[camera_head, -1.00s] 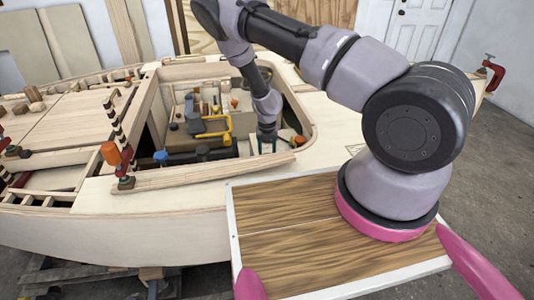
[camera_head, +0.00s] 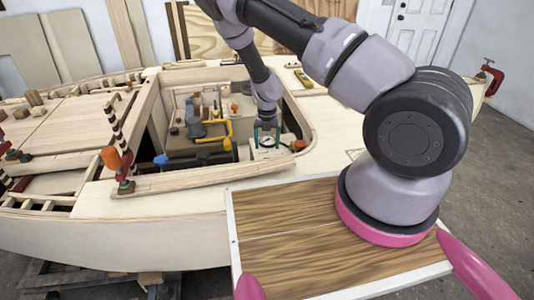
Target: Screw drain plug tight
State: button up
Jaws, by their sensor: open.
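My gripper (camera_head: 267,136) is inside the open cockpit of the plywood hull (camera_head: 150,230), near its right end. Its two teal fingers are apart and point down. A small round, light-centred thing shows between or just behind the fingers. It is too small to tell whether it is the drain plug or whether the fingers touch it. A pale block (camera_head: 270,154) lies just below the fingers. I cannot pick out the drain plug or its hole with certainty.
A yellow bent pipe (camera_head: 228,131) and dark machinery stand left of my gripper. A small orange-red thing (camera_head: 298,145) lies close on its right. The cockpit's wooden rim (camera_head: 200,178) runs along the front. An orange-topped clamp (camera_head: 112,160) stands at the left.

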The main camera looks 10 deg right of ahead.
jog(key=shift+r, duration=1.8)
jog(key=s+r+n+t+y, duration=0.1)
jog(key=s+r+n+y, duration=0.15)
jog(key=r+n, duration=1)
jog(key=s+r+n+t+y, duration=0.15)
jog(key=s+r+n, duration=0.25)
jog(key=r, duration=1.7)
jog(key=s+d+r+n+t+h, duration=0.1)
jog(key=s+d+r+n+t, duration=0.1)
jog(key=s+r+n, duration=0.6)
jog(key=s+d+r+n+t+h, duration=0.1)
jog(key=s+d+r+n+t, duration=0.1)
jog(key=s+d+r+n, duration=0.3)
jog(key=s+r+n, duration=0.3)
jog(key=s+n, duration=0.2)
jog(key=s, duration=0.1)
jog(key=shift+s+d+r+t, duration=0.2)
jog(key=shift+s+d+t, duration=0.1)
jog(key=shift+s+t, duration=0.1)
